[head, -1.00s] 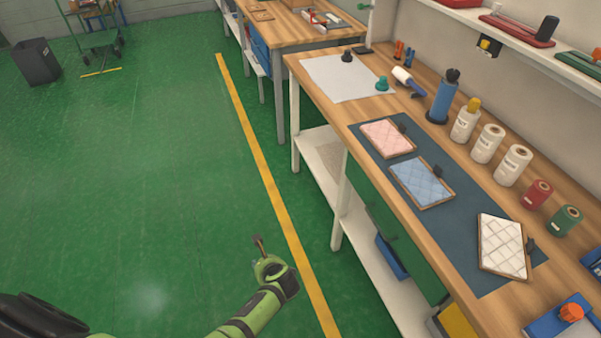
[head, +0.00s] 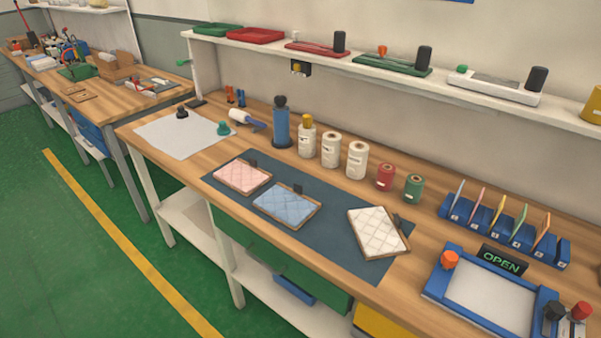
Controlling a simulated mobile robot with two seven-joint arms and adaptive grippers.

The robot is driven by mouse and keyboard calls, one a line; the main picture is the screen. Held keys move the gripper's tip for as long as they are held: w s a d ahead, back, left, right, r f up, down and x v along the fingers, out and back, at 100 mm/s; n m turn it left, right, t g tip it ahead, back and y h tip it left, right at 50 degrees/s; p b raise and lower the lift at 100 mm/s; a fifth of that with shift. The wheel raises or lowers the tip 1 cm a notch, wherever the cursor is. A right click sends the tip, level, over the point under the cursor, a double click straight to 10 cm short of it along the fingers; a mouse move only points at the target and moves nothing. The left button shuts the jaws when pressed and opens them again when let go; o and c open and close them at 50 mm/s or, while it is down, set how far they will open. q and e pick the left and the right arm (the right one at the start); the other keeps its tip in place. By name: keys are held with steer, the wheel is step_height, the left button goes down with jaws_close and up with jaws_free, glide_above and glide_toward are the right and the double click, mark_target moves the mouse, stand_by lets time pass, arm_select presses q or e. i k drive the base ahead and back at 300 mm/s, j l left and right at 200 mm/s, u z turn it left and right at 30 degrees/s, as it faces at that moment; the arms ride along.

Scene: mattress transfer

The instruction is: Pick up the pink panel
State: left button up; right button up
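The pink panel (head: 242,177) is a small quilted rectangle with a brown edge and a dark clip at its back corner. It lies flat on the dark blue mat (head: 330,247), at the mat's left end. A blue quilted panel (head: 287,206) lies to its right, and a white quilted panel (head: 377,232) lies further right. All three are apart on the mat. Neither of my grippers is in the head view now.
The mat is on a long wooden workbench (head: 180,154). Behind it stand a blue pump bottle (head: 281,124) and several thread spools (head: 357,160). A white sheet (head: 183,136) lies left, and a blue framed tray (head: 490,296) is at right. A shelf (head: 375,72) runs above. Green floor is clear at left.

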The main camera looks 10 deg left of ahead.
mark_target(245, 178)
steer(key=i+j+z, duration=0.15)
steer(key=j+z, duration=0.25)
steer(key=i+j+z, duration=0.1)
steer(key=j+z, duration=0.3)
steer(key=j, duration=0.15)
steer(key=j+z, duration=0.35)
steer(key=j, duration=0.15)
steer(key=j+z, duration=0.4)
steer(key=j, duration=0.15)
steer(key=k+l, duration=0.05)
